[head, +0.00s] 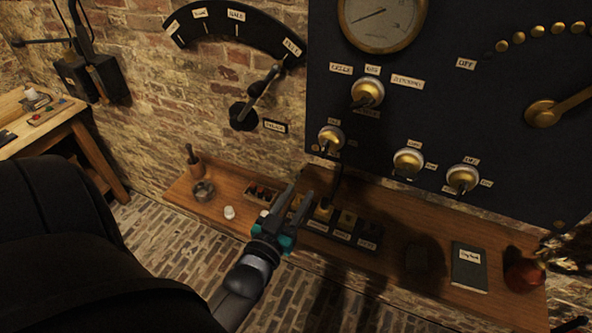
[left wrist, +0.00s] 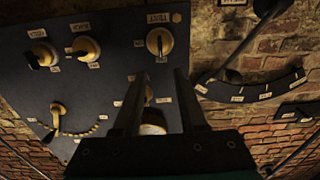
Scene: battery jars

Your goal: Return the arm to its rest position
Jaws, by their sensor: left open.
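My left gripper (head: 292,208) is open and empty in the head view, in front of the wooden shelf along the brick wall. Its two dark fingers point up towards the wall, apart from each other. In the left wrist view the fingers (left wrist: 158,75) stand apart with the dark panel behind them. One panel knob (left wrist: 152,125) is partly hidden by the gripper there. My right gripper is not in view.
The shelf (head: 400,268) holds a row of labelled dark blocks (head: 342,232), a small white item (head: 229,212), a dark book (head: 468,266) and a red round object (head: 522,274). A knobbed panel (head: 430,120) and lever (head: 262,90) are above. A wooden table (head: 90,135) stands left.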

